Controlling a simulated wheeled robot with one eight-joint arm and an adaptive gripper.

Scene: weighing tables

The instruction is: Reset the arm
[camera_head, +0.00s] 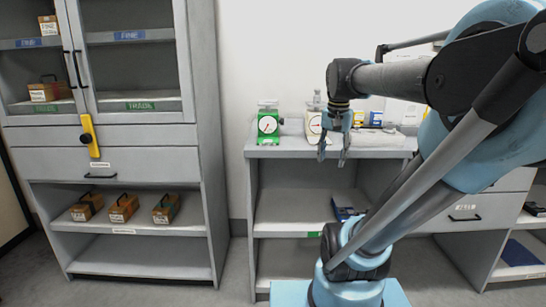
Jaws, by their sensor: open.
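My arm rises from its blue base at the lower right of the head view and bends back over to the middle. My gripper (334,158) hangs pointing down in front of the weighing table (280,153), with its two fingers apart and nothing visible between them. A green dial scale (268,125) stands on the table to the left of my gripper. A pale dial scale (314,123) stands just behind my gripper and is partly hidden by it.
A grey cabinet (107,134) with glass doors stands at left, with several wooden boxes on its shelves and a yellow device (90,136) on its front. A dark blue item (346,213) lies on the table's lower shelf. The wall between cabinet and table is bare.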

